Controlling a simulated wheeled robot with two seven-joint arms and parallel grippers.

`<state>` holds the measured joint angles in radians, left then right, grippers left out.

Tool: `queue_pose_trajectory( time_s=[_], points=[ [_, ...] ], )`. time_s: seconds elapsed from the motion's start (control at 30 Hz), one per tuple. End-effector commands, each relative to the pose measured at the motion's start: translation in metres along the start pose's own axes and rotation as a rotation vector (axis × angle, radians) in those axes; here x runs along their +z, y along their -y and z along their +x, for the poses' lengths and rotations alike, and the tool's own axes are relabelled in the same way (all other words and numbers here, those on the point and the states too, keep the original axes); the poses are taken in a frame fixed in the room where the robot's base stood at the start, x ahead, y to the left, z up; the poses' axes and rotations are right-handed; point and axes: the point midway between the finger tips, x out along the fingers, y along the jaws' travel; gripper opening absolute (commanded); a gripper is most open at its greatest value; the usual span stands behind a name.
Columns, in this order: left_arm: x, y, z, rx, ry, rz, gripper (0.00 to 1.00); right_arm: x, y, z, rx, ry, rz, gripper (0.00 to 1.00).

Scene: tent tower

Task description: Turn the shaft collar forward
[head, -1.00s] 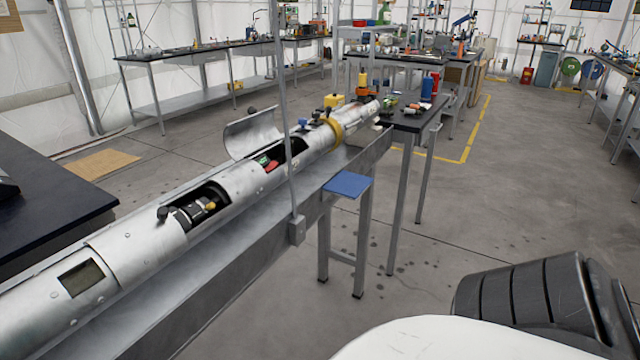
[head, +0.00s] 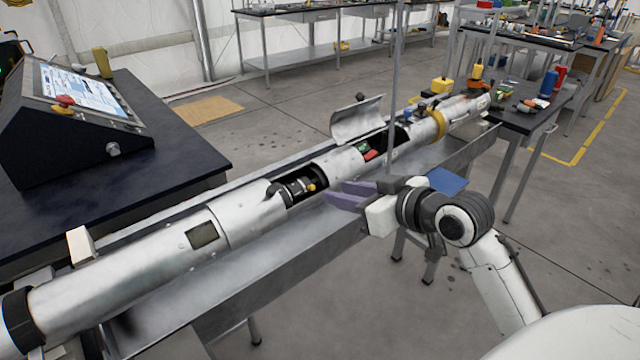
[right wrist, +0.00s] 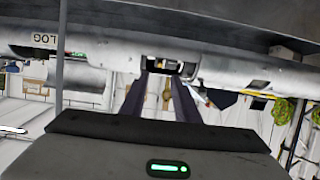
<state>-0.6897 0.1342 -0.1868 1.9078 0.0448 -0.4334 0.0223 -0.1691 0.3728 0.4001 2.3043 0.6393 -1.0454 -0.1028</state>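A long silver tube lies in a grey trough (head: 245,300). A cut-out in its side shows a dark shaft (head: 296,188) with a small brass-coloured part (head: 311,187); this looks like the shaft collar, but it is too small to be sure. The cut-out also shows in the right wrist view (right wrist: 165,65), ahead of the fingers. My right gripper (head: 337,193) is just right of this cut-out, its purple fingers pointing at the tube. In the right wrist view the fingers (right wrist: 159,84) are apart with nothing seen between them. My left gripper is out of view.
A thin upright post (head: 393,90) stands by the trough close to my right gripper. A raised curved cover (head: 358,120) and a yellow ring (head: 437,122) are farther along the tube. A control console (head: 75,125) stands on the dark bench (head: 180,150) at left.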

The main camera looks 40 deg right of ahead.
Motion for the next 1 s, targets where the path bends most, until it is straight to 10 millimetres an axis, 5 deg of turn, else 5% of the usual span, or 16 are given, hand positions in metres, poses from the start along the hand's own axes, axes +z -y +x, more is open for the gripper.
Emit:
queue_pose_trajectory(
  time_s=[0.4,0.8,1.0],
  points=[
    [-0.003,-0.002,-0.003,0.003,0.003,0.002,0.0,0.0,0.0,0.071,0.0,-0.001,0.003,0.29],
    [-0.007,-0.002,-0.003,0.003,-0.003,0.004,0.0,0.001,0.0,0.081,0.001,0.0,0.0,0.29],
    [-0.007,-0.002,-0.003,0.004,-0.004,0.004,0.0,0.001,0.0,0.081,0.001,0.0,0.0,0.0]
  ],
)
